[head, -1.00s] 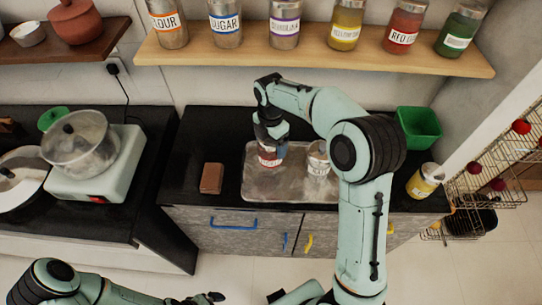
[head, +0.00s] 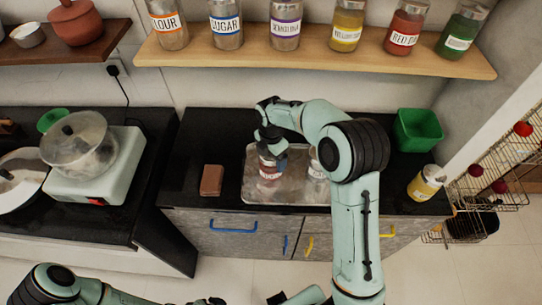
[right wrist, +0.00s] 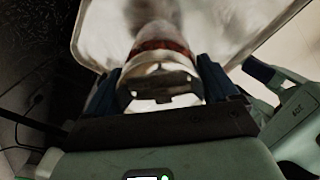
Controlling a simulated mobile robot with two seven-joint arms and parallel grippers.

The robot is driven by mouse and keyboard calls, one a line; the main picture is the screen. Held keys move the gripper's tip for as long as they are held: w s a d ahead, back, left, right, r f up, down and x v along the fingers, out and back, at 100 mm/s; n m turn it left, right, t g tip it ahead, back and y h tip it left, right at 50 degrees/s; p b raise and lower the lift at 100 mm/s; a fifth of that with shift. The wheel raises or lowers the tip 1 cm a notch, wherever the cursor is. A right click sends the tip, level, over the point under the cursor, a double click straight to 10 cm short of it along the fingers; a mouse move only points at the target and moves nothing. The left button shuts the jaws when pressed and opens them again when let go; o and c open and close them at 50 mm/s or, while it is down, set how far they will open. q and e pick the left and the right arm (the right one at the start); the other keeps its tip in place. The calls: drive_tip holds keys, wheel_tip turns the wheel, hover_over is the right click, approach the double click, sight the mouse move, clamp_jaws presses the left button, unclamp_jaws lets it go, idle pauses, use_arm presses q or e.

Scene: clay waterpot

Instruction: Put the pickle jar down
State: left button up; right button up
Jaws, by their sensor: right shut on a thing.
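A clear jar with a red band and a pale lid, which I take as the pickle jar (head: 270,171), is in my right gripper (head: 271,154). It is upright over the left part of the metal tray (head: 256,194); I cannot tell if its base touches. In the right wrist view the jar's lid end (right wrist: 160,72) sits between the two blue fingers, which are shut on it. The jar's lower body points toward the tray (right wrist: 225,20). My left gripper (head: 208,301) is at the bottom edge, partly cut off, and its jaws are unclear.
A second jar (head: 316,170) stands in the tray, partly behind my right arm. A brown block (head: 212,180) lies left of the tray. A green bin (head: 418,130) and a yellow jar (head: 427,184) are at the right. A shelf (head: 310,58) of jars runs above.

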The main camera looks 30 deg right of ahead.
drive_tip(key=o, duration=1.3)
use_arm(q)
drive_tip(key=shift+w+r+p, duration=0.7)
drive_tip(key=shift+w+r, duration=0.05)
drive_tip(key=shift+r, duration=0.15)
use_arm(e)
drive_tip(key=shift+o, duration=0.2)
wheel_tip(320, 180, up, 12)
drive_tip(key=shift+r, duration=0.15)
drive_tip(key=shift+s, duration=0.1)
